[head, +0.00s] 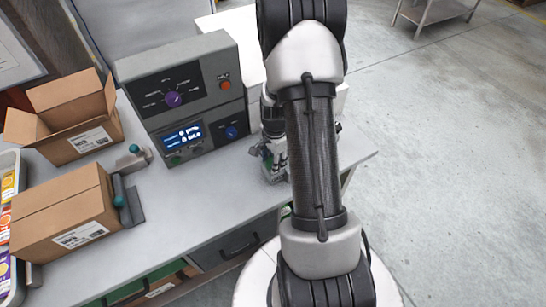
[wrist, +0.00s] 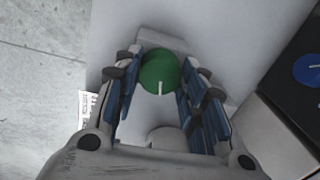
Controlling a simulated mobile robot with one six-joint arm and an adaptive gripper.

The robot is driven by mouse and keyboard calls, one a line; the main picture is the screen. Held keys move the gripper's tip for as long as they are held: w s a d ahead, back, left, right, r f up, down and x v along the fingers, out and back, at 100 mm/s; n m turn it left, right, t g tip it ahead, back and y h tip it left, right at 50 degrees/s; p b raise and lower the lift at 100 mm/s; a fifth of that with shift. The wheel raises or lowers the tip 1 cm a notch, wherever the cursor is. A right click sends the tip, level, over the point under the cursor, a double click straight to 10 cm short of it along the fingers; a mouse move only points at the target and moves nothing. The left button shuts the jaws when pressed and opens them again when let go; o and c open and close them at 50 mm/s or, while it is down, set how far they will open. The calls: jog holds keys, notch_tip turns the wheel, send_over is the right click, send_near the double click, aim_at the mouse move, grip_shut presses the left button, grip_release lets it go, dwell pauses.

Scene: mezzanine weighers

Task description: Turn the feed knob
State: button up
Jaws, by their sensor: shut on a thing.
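A round green knob (wrist: 158,72) with a white pointer line sits between the two blue-padded fingers of my gripper (wrist: 160,98) in the wrist view. My gripper is shut on it. The white line points toward the palm. In the head view my gripper (head: 274,162) is low beside the right side of the grey control box (head: 195,62), and my arm hides most of it and the green knob. I can read no label for the green knob.
The control box carries a purple dial (head: 173,99), a red button (head: 225,85), a lit display (head: 184,135) and a blue knob (head: 231,132). Cardboard boxes (head: 62,210) and levers with teal balls (head: 133,148) stand left. Open floor lies right.

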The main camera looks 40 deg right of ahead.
jog(key=shift+m, duration=0.7)
jog(key=o, duration=1.1)
jog(key=shift+c, duration=0.2)
notch_tip(320, 180, up, 12)
jog(key=shift+s, duration=0.3)
jog(key=shift+a, duration=0.15)
